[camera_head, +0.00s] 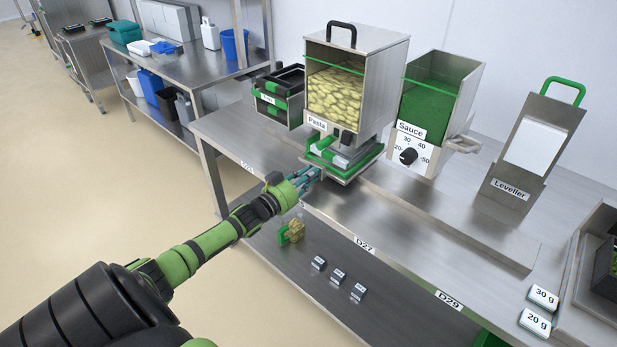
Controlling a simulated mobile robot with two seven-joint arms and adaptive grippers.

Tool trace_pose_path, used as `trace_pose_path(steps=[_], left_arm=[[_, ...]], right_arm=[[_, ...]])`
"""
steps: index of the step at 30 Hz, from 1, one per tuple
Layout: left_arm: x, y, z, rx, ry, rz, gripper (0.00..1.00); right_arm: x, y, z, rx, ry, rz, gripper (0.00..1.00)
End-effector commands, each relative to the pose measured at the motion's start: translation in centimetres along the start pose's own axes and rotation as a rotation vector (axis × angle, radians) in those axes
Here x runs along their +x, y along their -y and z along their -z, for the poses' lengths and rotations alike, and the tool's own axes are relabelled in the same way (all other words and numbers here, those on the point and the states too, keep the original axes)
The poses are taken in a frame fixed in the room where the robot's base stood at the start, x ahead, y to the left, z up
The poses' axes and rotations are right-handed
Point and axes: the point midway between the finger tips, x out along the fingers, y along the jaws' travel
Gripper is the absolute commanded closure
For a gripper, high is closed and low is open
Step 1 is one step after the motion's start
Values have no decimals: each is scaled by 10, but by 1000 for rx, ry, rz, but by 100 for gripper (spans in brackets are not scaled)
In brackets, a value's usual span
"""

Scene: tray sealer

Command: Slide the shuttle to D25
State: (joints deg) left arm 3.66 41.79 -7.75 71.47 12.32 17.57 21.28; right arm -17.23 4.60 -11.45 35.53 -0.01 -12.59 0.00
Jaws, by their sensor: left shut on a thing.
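The shuttle (352,167), a flat metal and green slide, sits on the bench beneath the Pasta hopper (338,95). My left gripper (312,174) reaches in from the left and is shut at the shuttle's front left corner, apparently on its handle; the fingers hide the exact grip. The bench's front edge carries the labels D23 (247,165), D27 (364,244) and D29 (449,299). A D25 label cannot be read; my left gripper and arm cover the edge between D23 and D27. My right gripper is not in view.
The Sauce hopper (432,95) with its dial and the Leveller (525,150) stand to the right. Black bins (280,92) stand left of the Pasta hopper. The steel bench top (400,215) in front of the Sauce hopper is bare. Small weights (338,276) lie on the lower shelf.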

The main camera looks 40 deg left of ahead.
Motion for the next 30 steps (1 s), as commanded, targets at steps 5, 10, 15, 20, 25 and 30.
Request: trace_pose_path(steps=[5, 10, 15, 20, 25, 30], left_arm=[[2, 1, 5, 2, -10, 0, 51], [1, 0, 3, 1, -5, 0, 51], [-1, 0, 1, 1, -2, 0, 51], [-13, -1, -1, 0, 0, -1, 51], [-41, -1, -1, -1, 1, -2, 51], [-73, -1, 0, 0, 0, -1, 51]], right_arm=[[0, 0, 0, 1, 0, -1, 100], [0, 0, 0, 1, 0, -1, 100], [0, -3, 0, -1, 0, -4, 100], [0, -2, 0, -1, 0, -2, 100], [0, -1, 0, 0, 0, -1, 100], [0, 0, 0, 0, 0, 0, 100]])
